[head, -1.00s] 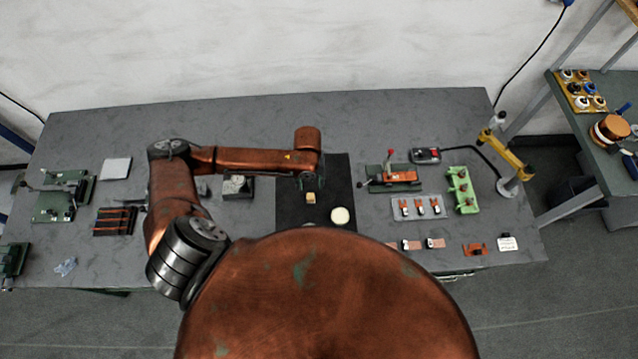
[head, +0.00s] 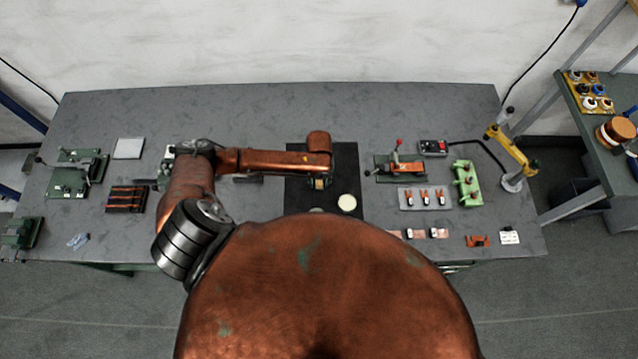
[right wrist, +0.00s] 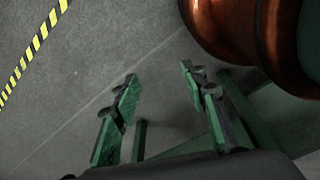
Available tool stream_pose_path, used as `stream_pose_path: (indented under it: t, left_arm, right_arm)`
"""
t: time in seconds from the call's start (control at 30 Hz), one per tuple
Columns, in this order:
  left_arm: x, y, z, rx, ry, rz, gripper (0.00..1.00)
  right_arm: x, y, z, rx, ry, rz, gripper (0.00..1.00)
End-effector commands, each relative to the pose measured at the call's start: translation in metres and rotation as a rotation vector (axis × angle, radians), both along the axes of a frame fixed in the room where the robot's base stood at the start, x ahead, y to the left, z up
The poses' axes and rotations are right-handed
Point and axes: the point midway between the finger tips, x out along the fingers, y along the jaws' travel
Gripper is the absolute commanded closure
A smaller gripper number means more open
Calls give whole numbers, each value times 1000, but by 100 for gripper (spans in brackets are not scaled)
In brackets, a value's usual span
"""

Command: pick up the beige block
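The beige block (head: 319,184) is small and sits on the black mat (head: 298,205) in the middle of the bench. My left gripper (head: 319,182) points down right at the block, and its dark fingers show at the block's sides. The head view is too small to tell whether the fingers touch it or are apart from it. The arm above hides part of the block. My right gripper (right wrist: 155,110) shows in the right wrist view, open and empty, with its green fingers apart over the grey floor.
A round cream disc (head: 347,203) lies on the mat, right of the block. To the right are a grey tray (head: 409,205), a toggle clamp fixture (head: 397,166) and a green rack (head: 467,187). A dark-slotted rack (head: 126,199) stands left. Bench space behind the mat is clear.

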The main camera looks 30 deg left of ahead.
Motion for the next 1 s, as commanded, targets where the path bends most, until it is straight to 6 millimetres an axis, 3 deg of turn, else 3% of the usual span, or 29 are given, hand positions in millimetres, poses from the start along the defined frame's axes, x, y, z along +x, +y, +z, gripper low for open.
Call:
stream_pose_path:
  t: [0.13, 0.4, 0.77, 1.0]
  left_arm:
    - [0, 0, 0, 0, 0, 1, 77]
    - [0, 0, 0, 0, 0, 1, 95]
    - [1, 1, 6, 1, -2, 2, 96]
    - [-2, -5, 38, -3, -2, -2, 96]
  right_arm:
    - [-18, 0, -1, 0, 22, -5, 60]
    - [-20, -1, -1, -2, 24, -6, 60]
    - [-8, -5, -1, -5, 9, -1, 60]
    - [-9, -6, -5, -6, 11, -2, 60]
